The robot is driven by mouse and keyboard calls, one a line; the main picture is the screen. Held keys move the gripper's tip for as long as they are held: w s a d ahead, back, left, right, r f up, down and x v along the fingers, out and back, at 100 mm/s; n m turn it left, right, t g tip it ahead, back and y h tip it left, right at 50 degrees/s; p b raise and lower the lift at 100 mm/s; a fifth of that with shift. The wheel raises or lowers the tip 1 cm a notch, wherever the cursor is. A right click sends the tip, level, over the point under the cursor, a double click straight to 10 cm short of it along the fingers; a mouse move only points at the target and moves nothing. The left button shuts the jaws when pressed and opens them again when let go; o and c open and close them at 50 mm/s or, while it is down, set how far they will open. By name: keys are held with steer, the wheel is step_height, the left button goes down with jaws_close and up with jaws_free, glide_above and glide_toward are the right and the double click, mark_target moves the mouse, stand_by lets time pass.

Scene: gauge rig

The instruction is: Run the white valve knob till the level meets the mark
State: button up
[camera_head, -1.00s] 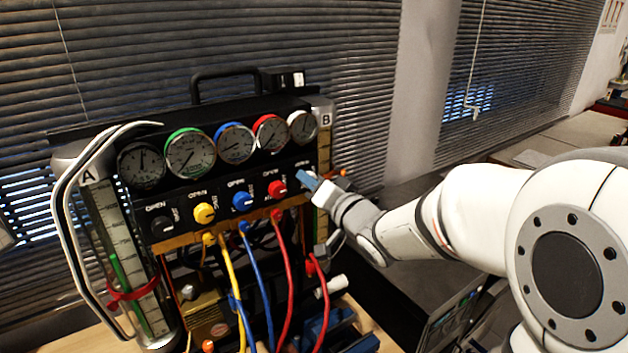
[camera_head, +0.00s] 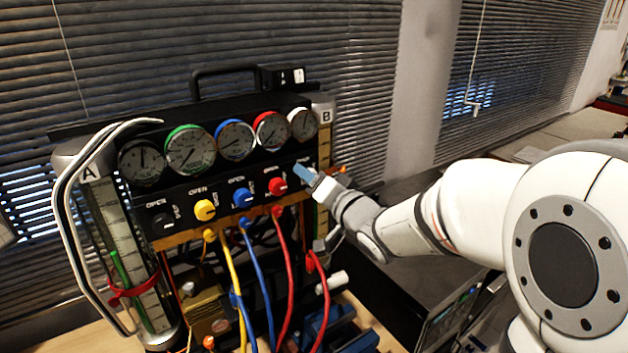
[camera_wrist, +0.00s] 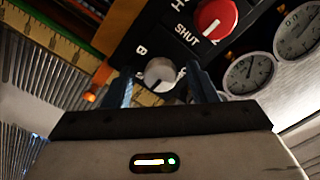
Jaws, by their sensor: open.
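The white valve knob (camera_wrist: 159,73) shows in the wrist view between my two blue fingertips, at the end of the panel beside the red knob (camera_wrist: 213,18). My gripper (camera_wrist: 162,88) is open, with a finger on each side of the white knob; I cannot tell whether they touch it. In the head view my gripper (camera_head: 303,174) is at the panel's right end and hides that knob. Tube A (camera_head: 115,220) at the left holds a green column and has a red band (camera_head: 133,291) around it. Tube B (camera_head: 324,150) at the right is partly hidden by my gripper.
The panel has black, yellow (camera_head: 204,210), blue (camera_head: 242,198) and red knobs in a row, under several round gauges (camera_head: 188,150). Yellow, blue and red hoses (camera_head: 287,270) hang in front. Window blinds stand behind; a laptop (camera_head: 455,318) is at the lower right.

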steer(key=b+v, duration=0.1)
steer(key=v, duration=0.6)
steer(key=shift+s+d, duration=0.25)
steer(key=shift+s, duration=0.1)
stand_by(0.4)
steer(key=s+d+f+m+g+h, duration=0.1)
steer(key=s+d+f+g+h, duration=0.15)
steer(key=d+h, duration=0.3)
steer(key=s+d+f+g+h, duration=0.1)
steer(key=d+f+h, duration=0.25)
steer(key=d, duration=0.25)
steer(key=s+f+n+g, duration=0.1)
steer(key=s+g, duration=0.3)
steer(key=s, duration=0.4)
steer(key=s+f+n+g+h, duration=0.1)
steer(key=s+f+g, duration=0.3)
steer(key=s, duration=0.4)
steer(key=shift+f+n, duration=0.25)
steer(key=shift+n, duration=0.45)
